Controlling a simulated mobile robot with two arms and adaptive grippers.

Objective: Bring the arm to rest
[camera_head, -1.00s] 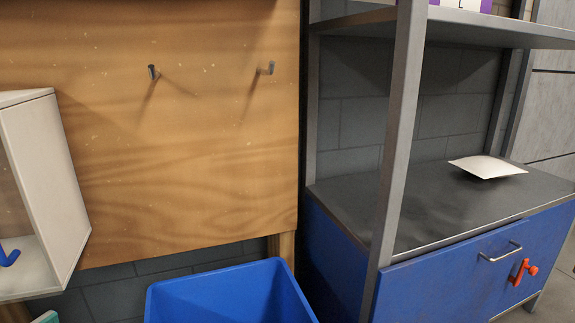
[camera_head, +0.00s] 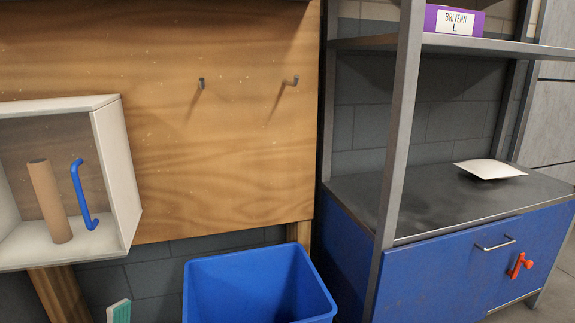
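Neither of my grippers nor any part of my arms shows in the head view, so their state and any held thing are hidden. A blue bin (camera_head: 225,290) stands on the floor at the bottom middle, its inside only partly visible. A white open box shelf (camera_head: 118,165) hangs at the left on the wooden board. In it stand a brown tube (camera_head: 48,200), slightly tilted, and a blue bent handle-like piece (camera_head: 79,190).
The wooden board (camera_head: 220,160) carries two empty hooks (camera_head: 201,83). A blue cabinet (camera_head: 440,275) with a grey top stands right, a white pillow-like packet (camera_head: 489,169) on it and an orange-red lock-like piece (camera_head: 519,266) on its front. A purple box (camera_head: 454,21) sits on the upper shelf.

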